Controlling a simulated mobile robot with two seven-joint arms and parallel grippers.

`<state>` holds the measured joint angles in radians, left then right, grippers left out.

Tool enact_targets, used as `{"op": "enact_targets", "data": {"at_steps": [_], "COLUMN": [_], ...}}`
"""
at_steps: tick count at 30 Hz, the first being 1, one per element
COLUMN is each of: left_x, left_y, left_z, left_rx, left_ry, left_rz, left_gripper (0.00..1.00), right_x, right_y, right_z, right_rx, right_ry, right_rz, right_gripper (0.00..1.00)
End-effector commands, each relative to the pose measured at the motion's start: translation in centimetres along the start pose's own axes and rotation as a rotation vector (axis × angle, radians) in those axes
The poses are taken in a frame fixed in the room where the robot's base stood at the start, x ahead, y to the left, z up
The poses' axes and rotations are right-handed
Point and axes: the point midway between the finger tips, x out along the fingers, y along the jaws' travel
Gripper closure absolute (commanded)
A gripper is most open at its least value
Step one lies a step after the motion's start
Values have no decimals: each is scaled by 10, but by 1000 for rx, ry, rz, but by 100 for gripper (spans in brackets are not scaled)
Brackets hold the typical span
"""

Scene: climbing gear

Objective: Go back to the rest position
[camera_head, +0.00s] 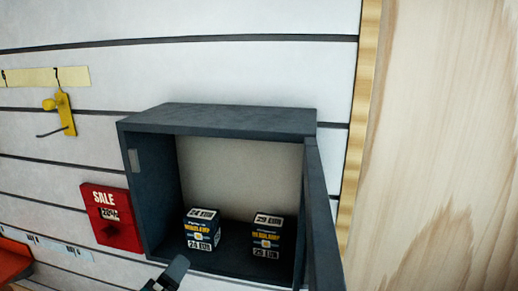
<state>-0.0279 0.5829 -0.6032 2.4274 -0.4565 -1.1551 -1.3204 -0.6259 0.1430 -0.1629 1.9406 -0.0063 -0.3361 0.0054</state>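Part of a gripper, which looks like my left one (168,276), shows at the bottom edge, left of centre, in the head view. One dark grey finger points up and right in front of the lower left edge of a dark grey cabinet (220,118). The rest of it is cut off by the frame, so I cannot tell its opening. No object shows at the visible finger. My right gripper is not in view.
The cabinet door (322,225) stands open at the right. Two small blue and white boxes stand inside, a left one (202,230) and a right one (267,236). A red sale box (112,218) and a yellow hook (66,114) are on the slatted wall.

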Motion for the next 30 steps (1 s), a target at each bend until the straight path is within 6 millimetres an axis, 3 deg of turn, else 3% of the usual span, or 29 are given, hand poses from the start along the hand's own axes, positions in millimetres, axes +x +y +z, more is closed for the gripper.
{"op": "enact_targets", "data": {"at_steps": [3,9,15,20,30], "left_x": [-11,-44,-85,-120,-58], "left_y": [44,113,159,186,200], "left_z": [-18,-50,-78,-96,-122], "left_rx": [-458,-1151,-1623,-1909,-1990], "left_ry": [37,-41,-221,-416,-240], "left_rz": [208,575,865,1063,801], "left_gripper": [9,9,9,9,9], "right_x": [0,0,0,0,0], "right_y": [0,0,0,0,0], "right_z": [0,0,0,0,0], "right_rx": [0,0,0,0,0], "right_ry": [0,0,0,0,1], "right_rz": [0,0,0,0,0], "right_gripper": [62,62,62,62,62]}}
